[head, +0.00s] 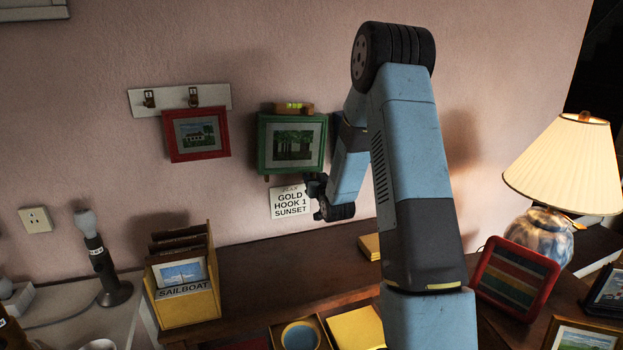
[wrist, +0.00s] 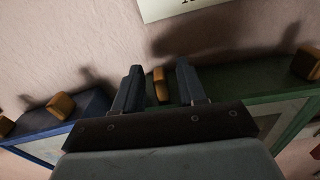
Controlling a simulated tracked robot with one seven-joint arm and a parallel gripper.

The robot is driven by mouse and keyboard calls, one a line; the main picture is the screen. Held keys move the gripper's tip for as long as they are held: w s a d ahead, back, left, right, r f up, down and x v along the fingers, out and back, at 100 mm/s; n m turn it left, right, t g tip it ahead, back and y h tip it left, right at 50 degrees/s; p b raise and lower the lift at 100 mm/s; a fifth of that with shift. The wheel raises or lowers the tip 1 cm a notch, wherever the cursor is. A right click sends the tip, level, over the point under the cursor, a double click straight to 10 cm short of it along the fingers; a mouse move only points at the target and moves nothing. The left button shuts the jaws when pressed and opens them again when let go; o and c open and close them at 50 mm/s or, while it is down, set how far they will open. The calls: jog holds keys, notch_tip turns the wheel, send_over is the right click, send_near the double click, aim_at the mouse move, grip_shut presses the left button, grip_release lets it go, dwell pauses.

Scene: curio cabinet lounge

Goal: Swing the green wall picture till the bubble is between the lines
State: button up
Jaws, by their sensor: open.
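The green-framed picture (head: 262,150) hangs on the pink wall, left of my arm. A wooden level with a yellow-green vial (head: 293,106) sits on its top edge; the bubble is too small to place against the lines. My gripper (head: 314,182) is at the picture's lower right corner, partly hidden by my wrist. In the wrist view my gripper (wrist: 158,74) is open, with a small wooden peg (wrist: 160,85) between its fingers. The peg is at the near end of the green frame (wrist: 240,84); I cannot tell whether the fingers touch it.
A blue frame (wrist: 62,128) hangs close on the left in the wrist view. A red-framed picture (head: 169,137) hangs left of the green one. A white sign (head: 290,202) is below. The sideboard (head: 245,270) holds a yellow sailboat box (head: 190,307); a lamp (head: 565,165) stands right.

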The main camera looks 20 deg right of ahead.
jog(key=shift+w, duration=0.55)
jog(key=shift+c, duration=0.3)
grip_shut()
